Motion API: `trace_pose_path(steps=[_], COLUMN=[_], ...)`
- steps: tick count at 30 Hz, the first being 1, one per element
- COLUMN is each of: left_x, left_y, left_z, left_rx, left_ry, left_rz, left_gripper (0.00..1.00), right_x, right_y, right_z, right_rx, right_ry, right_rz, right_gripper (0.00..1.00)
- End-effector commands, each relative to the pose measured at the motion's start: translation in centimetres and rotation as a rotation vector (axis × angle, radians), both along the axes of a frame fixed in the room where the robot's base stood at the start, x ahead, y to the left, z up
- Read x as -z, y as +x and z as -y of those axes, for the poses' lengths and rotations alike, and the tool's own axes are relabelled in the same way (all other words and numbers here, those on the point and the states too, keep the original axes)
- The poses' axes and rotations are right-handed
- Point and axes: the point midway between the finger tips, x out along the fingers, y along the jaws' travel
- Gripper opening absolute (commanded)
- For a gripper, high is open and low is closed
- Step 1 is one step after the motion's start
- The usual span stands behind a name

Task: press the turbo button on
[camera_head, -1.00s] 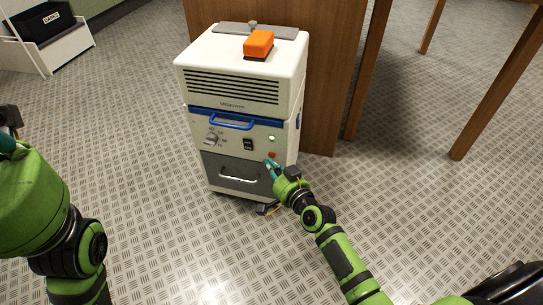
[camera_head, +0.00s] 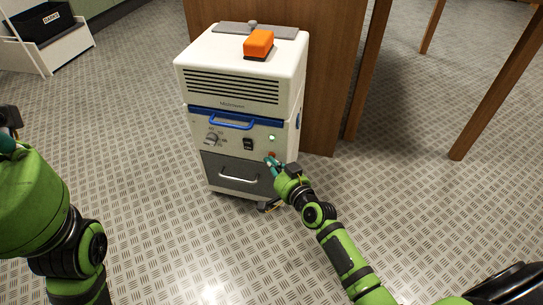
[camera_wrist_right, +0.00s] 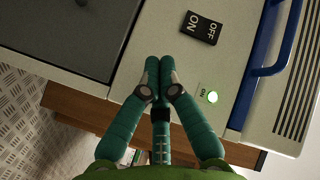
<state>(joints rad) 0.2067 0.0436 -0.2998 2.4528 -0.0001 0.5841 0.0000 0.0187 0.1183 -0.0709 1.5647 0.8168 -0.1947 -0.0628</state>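The white machine (camera_head: 240,65) stands upright on the floor. Its front panel has a dial (camera_head: 211,139), a black ON/OFF rocker switch (camera_head: 248,144), a round lamp (camera_head: 272,138) and a small red button (camera_head: 272,154). My left gripper (camera_head: 8,132) is partly cut off at the left edge.
A blue handle (camera_head: 232,121) crosses the front above the panel, and a grey drawer (camera_head: 226,168) with a pale handle is below. An orange block (camera_head: 259,43) sits on top. A wooden table (camera_head: 335,80) stands behind. The floor in front is clear.

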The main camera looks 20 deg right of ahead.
Motion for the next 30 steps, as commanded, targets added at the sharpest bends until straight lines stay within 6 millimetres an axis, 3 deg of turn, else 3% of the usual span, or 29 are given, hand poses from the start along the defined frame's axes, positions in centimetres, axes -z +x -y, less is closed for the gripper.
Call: trace_pose_path(steps=[30], left_x=[-1.4], left_y=[0.0], left_z=[0.0], left_rx=[-0.001], left_ry=[0.002], left_rz=[0.002], left_gripper=[0.0], right_x=[-0.1], right_y=[-1.5], right_z=[-1.0], right_rx=[0.0], right_ry=[0.0], right_rz=[-0.001], right_gripper=[0.0])
